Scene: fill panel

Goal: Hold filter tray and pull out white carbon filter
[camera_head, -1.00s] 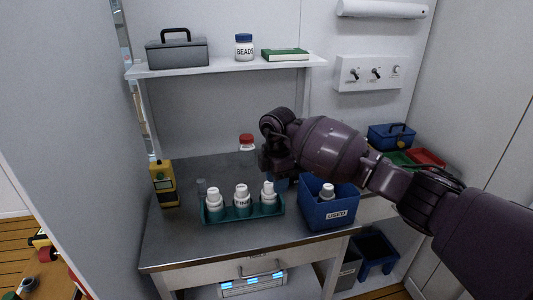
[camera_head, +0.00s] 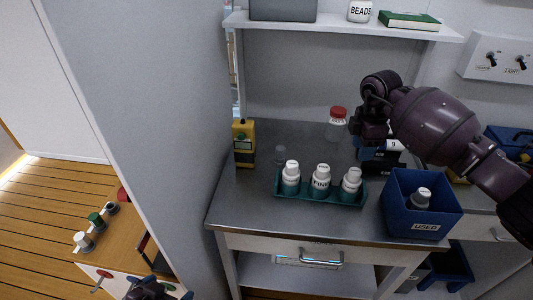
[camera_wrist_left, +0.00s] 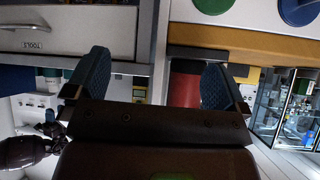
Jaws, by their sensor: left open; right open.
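A teal tray (camera_head: 322,203) on the metal counter holds three white-capped bottles: left (camera_head: 291,177), middle (camera_head: 321,180) and right (camera_head: 351,181). I cannot tell which is the carbon filter, or whether this is the filter tray. My right gripper (camera_head: 378,152) is open above the counter, behind and right of the tray; its fingertips are hard to make out. My left gripper (camera_head: 147,291) is low at the bottom edge, beside a wooden unit. In the left wrist view it is open (camera_wrist_left: 157,82), with a red cylinder (camera_wrist_left: 185,88) beyond its fingers.
A blue USED bin (camera_head: 423,218) with a white-capped bottle (camera_head: 420,196) stands right of the tray. The wooden unit (camera_head: 130,240) carries several coloured knobs.

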